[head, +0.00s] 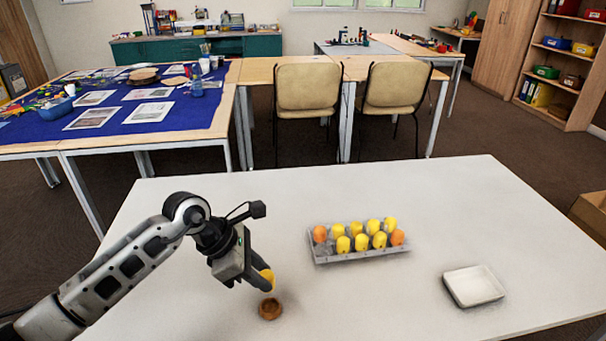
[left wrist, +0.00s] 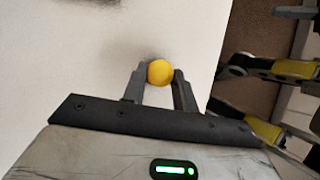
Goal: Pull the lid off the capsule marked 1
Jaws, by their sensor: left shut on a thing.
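My left gripper (head: 264,281) is shut on a yellow rounded piece (head: 268,276). The piece also shows between the fingertips in the left wrist view (left wrist: 160,72). I cannot tell whether it is a lid alone or a whole capsule, and no number can be read on it. A small round brown stand (head: 270,309) sits on the table just below the piece, seemingly apart from it. A grey carton (head: 352,257) holds several yellow capsules (head: 360,242) and orange ones (head: 397,237). Their markings are too small to read.
A shallow white tray (head: 474,286) lies at the right of the white table (head: 400,305). The table is clear between stand, carton and tray. Two chairs (head: 308,88) stand beyond its far edge.

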